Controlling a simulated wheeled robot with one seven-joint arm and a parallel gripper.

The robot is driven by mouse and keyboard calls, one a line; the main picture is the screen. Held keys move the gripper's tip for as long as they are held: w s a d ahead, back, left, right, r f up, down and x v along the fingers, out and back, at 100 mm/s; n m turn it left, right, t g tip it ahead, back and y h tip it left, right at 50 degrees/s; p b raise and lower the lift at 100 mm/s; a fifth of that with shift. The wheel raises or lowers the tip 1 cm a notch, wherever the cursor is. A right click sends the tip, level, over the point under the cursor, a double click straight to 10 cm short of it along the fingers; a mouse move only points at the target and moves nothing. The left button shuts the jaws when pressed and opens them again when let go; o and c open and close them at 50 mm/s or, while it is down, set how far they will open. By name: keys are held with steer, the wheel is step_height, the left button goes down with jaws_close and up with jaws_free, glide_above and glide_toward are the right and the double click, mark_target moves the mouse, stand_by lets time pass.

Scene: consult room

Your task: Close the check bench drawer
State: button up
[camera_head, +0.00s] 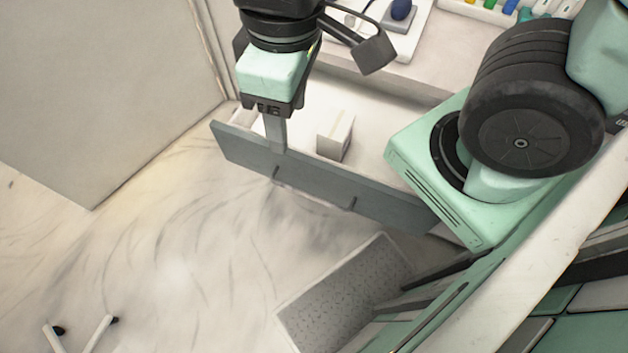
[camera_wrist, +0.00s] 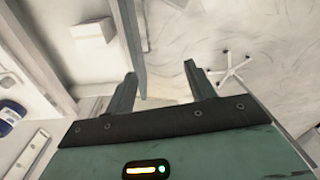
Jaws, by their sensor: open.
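The check bench drawer is pulled out from under the bench. Its grey front panel (camera_head: 320,180) shows two small dark handle posts on its outer face. A white box (camera_head: 334,136) sits inside the drawer and also shows in the wrist view (camera_wrist: 92,31). My gripper (camera_head: 276,148) is above the drawer's left part, pointing down, with a finger overlapping the panel's top edge. In the wrist view my gripper (camera_wrist: 160,78) is open, with nothing held. The drawer front (camera_wrist: 128,38) runs up close to the left finger there; I cannot tell whether they touch.
The bench top (camera_head: 425,60) above the drawer holds a tray of coloured vials (camera_head: 490,10) and a dark blue item (camera_head: 401,9). A pale panel (camera_head: 100,90) stands at the left. A grey textured step (camera_head: 345,295) is below the drawer. Floor at lower left is mostly clear.

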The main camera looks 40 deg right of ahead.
steer(key=c, duration=1)
steer(key=shift+w+a+f+n, duration=0.1)
steer(key=shift+a+f+n, duration=0.1)
steer(key=shift+a+n, duration=0.1)
jaws_close()
steer(key=w+a+f+n+t+h+b, duration=0.1)
steer(key=w+a+f+n+t+h, duration=0.1)
steer(key=w+a+f+n+h, duration=0.5)
steer(key=w+a+f+n+t+h, duration=0.1)
steer(key=a+f+n+t, duration=0.2)
steer(key=a+f+n, duration=0.55)
steer(key=p, duration=0.2)
glide_toward(257, 162)
step_height(257, 162, down, 4)
steer(key=shift+w+d+f+p, duration=0.1)
steer(key=shift+w+d+p, duration=0.25)
steer(key=shift+w+d, duration=0.4)
steer(key=shift+w+d+f+p, duration=0.1)
steer(key=shift+w+d+p, duration=0.25)
steer(key=shift+d, duration=0.55)
